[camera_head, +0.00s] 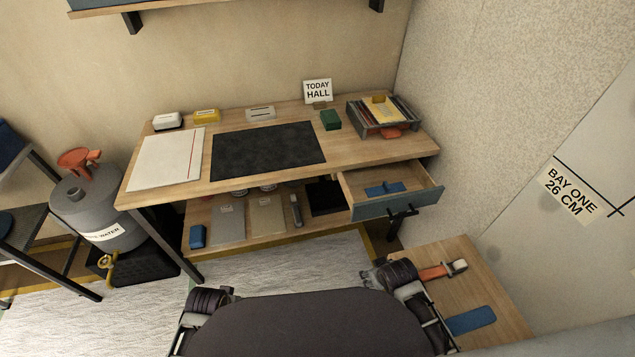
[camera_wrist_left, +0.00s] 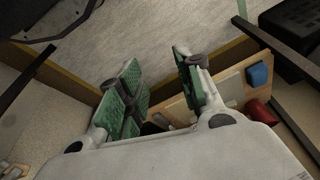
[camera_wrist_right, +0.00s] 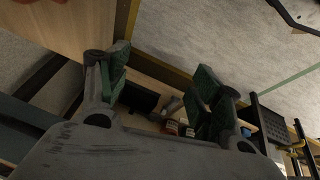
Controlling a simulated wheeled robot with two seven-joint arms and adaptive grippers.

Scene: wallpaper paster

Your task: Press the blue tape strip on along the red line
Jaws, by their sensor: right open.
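A white sheet with a thin red line (camera_head: 191,155) near its right edge lies on the left of the desk. A flat blue piece (camera_head: 470,320) lies on the low wooden table at the right. Another blue piece (camera_head: 384,188) lies in the open drawer. I cannot tell which is the tape strip. My right gripper (camera_head: 374,275) is low in front of the desk, left of the low table. Its fingers are apart and empty in the right wrist view (camera_wrist_right: 160,95). My left gripper's fingers are apart and empty in the left wrist view (camera_wrist_left: 160,85).
The open drawer (camera_head: 400,207) juts from the desk's right side. A dark mat (camera_head: 268,150) covers the desk's middle. A file tray (camera_head: 383,121) stands at the desk's back right. An orange-handled tool (camera_head: 440,270) lies on the low table. A grey water barrel (camera_head: 98,205) stands left of the desk.

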